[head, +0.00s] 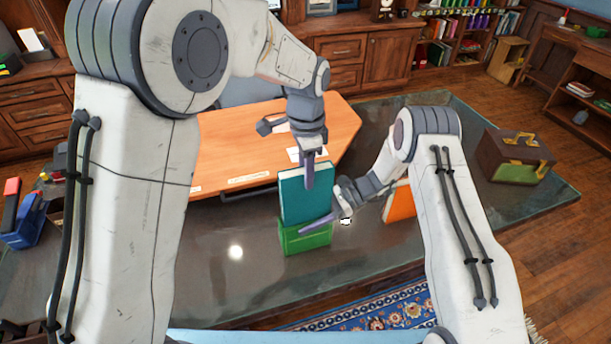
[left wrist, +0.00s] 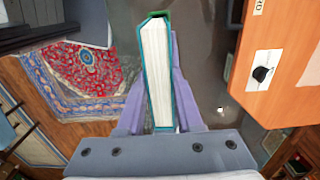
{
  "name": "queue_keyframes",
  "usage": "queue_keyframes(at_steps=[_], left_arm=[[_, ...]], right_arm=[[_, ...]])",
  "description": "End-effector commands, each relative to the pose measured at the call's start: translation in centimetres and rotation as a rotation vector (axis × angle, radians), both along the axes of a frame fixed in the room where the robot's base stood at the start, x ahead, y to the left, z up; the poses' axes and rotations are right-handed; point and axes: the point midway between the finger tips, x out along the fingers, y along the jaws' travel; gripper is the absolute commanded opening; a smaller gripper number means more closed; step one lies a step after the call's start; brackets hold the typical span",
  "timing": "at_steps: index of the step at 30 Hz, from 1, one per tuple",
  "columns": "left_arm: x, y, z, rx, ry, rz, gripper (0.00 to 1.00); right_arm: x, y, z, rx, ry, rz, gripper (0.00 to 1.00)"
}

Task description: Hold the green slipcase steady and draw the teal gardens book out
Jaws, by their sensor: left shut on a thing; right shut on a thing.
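The teal gardens book (head: 304,193) stands upright, with its lower end inside the green slipcase (head: 306,239) on the dark table. Most of the book's cover shows above the slipcase. My left gripper (head: 309,170) is shut on the book from above. In the left wrist view, the fingers (left wrist: 158,95) lie on both sides of the book (left wrist: 157,75), whose white pages face the camera, and a bit of green slipcase (left wrist: 160,15) shows beyond it. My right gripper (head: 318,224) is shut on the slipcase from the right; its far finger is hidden.
A wooden board (head: 235,150) with paper labels lies behind the book. An orange item (head: 400,203) sits right of the slipcase, partly behind my right arm. A brown and green case (head: 516,157) stands at the table's right end. Blue and red objects (head: 25,220) are at far left.

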Motion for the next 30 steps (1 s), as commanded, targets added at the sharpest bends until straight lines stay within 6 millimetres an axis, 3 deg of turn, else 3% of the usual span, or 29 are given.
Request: queue_keyframes(at_steps=[12,22,23,25,26,30], left_arm=[[0.1,0.0,2.2,-0.001,-0.003,0.000,0.00],[0.0,0.0,2.4,0.000,-0.002,0.000,0.00],[0.1,0.0,2.5,-0.002,-0.004,0.000,0.00],[0.1,0.0,2.5,-0.002,-0.004,0.000,0.00],[0.1,0.0,2.5,-0.002,-0.004,0.000,0.00],[0.1,0.0,2.5,-0.001,-0.003,0.000,0.00]], right_arm=[[0.0,0.0,0.0,0.000,-0.001,0.000,0.00],[0.0,0.0,0.0,0.000,0.000,0.000,0.00],[0.0,0.0,0.0,0.000,0.000,0.000,0.60],[0.0,0.0,0.0,0.000,0.000,0.000,0.87],[0.0,0.0,0.0,0.000,0.000,0.000,0.91],[0.0,0.0,0.0,0.000,0.000,0.000,0.91]])
